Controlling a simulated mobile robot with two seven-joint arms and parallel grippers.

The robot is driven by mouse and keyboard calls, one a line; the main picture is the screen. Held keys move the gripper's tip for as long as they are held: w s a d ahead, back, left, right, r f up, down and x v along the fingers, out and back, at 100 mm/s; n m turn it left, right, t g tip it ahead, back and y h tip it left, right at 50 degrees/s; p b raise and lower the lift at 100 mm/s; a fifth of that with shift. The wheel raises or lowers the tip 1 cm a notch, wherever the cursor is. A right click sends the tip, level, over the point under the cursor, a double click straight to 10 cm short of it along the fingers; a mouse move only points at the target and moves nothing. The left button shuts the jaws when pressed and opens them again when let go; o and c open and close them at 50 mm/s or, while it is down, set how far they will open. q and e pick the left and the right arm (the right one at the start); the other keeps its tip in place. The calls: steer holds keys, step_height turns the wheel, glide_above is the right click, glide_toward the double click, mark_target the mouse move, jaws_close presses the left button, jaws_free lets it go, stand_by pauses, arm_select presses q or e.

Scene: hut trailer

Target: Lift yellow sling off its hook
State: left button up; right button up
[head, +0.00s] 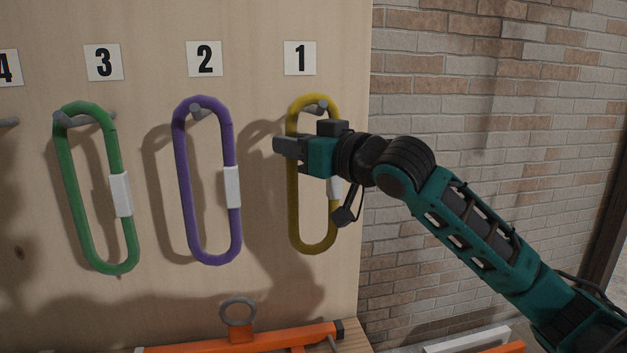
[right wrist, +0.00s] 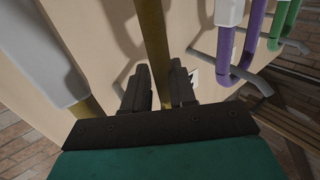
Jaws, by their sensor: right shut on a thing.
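The yellow sling (head: 292,215) is a long loop hanging upright against the wooden board under label 1. Its top bend still lies over the grey hook (head: 318,106). My right gripper (head: 284,147) is shut on the sling's left strand, in its upper half. In the right wrist view the yellow strand (right wrist: 153,35) runs between the two fingers of my right gripper (right wrist: 160,88). The sling's white sleeve (right wrist: 32,55) shows at left there; in the head view my gripper and wrist partly hide it. My left gripper is not in view.
A purple sling (head: 180,165) hangs under label 2 and a green sling (head: 78,195) under label 3, both left of the yellow one. An orange item with a grey ring (head: 238,312) lies below. A brick wall (head: 480,100) stands to the right.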

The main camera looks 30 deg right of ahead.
steer(key=shift+r, duration=0.1)
jaws_close()
steer(key=s+a+r, duration=0.3)
steer(key=s+r, duration=0.9)
steer(key=s, duration=0.1)
steer(key=shift+s+a+r, duration=0.2)
steer(key=shift+s+a, duration=0.05)
steer(key=shift+s, duration=0.05)
stand_by(0.6)
steer(key=shift+s, duration=0.1)
steer(key=s+a+b, duration=0.3)
steer(key=s+b, duration=0.1)
steer(key=s, duration=0.9)
steer(key=shift+s+a+b, duration=0.2)
steer(key=shift+a+b, duration=0.05)
steer(key=shift+b, duration=0.1)
stand_by(0.5)
